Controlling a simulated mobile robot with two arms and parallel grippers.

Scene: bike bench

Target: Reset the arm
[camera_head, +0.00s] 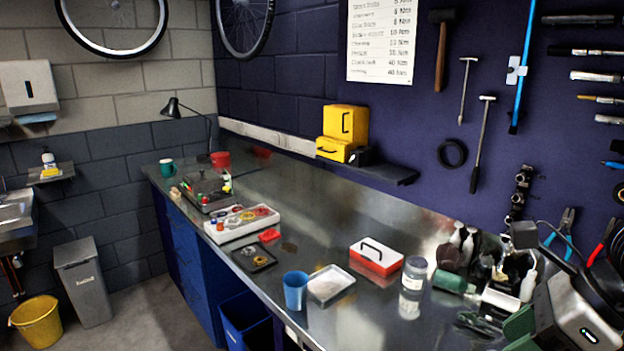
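At the lower right edge is a grey box-like body with a small green light (578,318).
A blue cup (295,290), a metal tray (330,284), a red-and-white case (376,258) and a jar (414,274) stand near the bench's front. Bottles and tools crowd the right. A parts tray (241,223) is farther left. The middle back of the bench is clear.

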